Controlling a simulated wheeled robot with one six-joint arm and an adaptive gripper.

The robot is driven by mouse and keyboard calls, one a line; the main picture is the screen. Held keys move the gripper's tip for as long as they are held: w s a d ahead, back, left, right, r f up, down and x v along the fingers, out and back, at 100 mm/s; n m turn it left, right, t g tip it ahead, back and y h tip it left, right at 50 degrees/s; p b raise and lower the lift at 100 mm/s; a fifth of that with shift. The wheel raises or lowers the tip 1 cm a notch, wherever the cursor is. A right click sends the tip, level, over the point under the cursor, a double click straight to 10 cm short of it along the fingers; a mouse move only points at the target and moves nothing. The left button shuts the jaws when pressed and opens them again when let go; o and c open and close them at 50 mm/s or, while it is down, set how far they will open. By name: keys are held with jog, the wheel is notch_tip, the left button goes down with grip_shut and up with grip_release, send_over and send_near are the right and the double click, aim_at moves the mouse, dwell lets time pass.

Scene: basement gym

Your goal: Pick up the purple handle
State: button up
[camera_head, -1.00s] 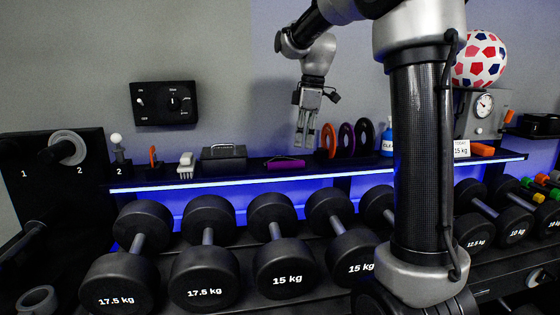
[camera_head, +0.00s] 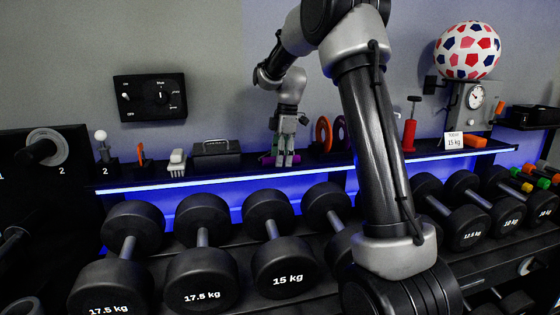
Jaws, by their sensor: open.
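The purple handle (camera_head: 267,160) lies on the narrow black shelf, with its left end and a little of its right end showing. My gripper (camera_head: 284,161) is lowered in front of it, fingers pointing down, and hides the middle of the handle. The jaws are open. Whether the fingers stand around the handle or only in front of it, I cannot tell from this view.
Dumbbells (camera_head: 281,264) fill the rack below.

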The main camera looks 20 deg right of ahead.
grip_shut()
jog(key=shift+r, duration=0.1)
jog(key=shift+s+r, duration=0.15)
jog(key=shift+r, duration=0.3)
notch_tip(320, 180, up, 6)
jog(key=shift+f, duration=0.1)
jog(key=s+a, duration=0.2)
jog(key=s, duration=0.7)
jog(key=s+a, duration=0.2)
jog(key=s, duration=0.8)
jog(key=shift+s, duration=0.25)
